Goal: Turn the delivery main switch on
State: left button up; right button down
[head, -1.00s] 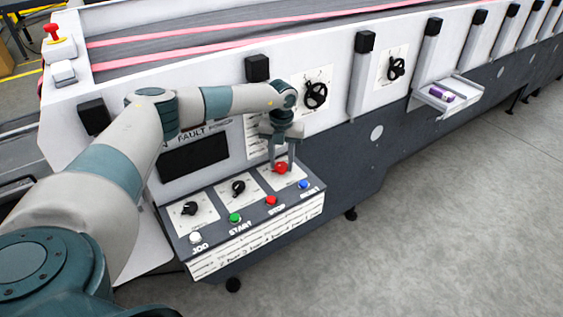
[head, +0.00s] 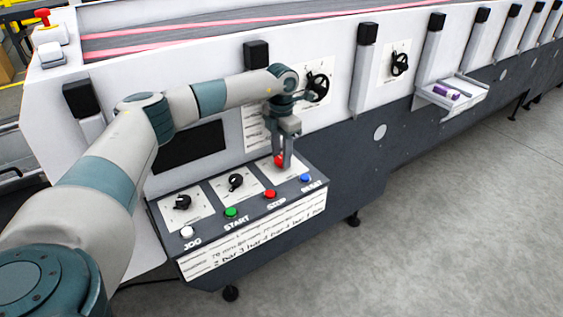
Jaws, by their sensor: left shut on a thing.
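The control panel (head: 250,228) is a dark sloped box on the machine's front, with three white plates on top. A red rotary switch (head: 279,160) sits on the right-hand plate. My left gripper (head: 283,163) is over this plate, pointing down, with its fingers shut on the red switch. The fingers hide part of the switch, and its exact angle cannot be told. Two black knobs, one on the left plate (head: 182,202) and one on the middle plate (head: 235,181), stand beside it. My right gripper is not in view.
White jog, green start (head: 231,212), red stop (head: 270,194) and blue reset (head: 305,178) buttons line the panel's front edge. Handwheels (head: 317,88) stick out of the machine wall behind. A small tray (head: 452,95) holds a purple item. The floor at right is clear.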

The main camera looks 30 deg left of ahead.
pick_arm(q)
jog(key=m+b, duration=0.3)
jog(key=m, duration=0.1)
jog(key=shift+f+m, duration=0.1)
jog(key=shift+m, duration=0.2)
jog(key=m+b, duration=0.2)
jog(key=m, duration=0.1)
jog(key=shift+m+b, duration=0.3)
jog(key=shift+m, duration=0.4)
jog(key=shift+r, duration=0.2)
jog(key=o, duration=1)
jog(key=shift+o, duration=0.2)
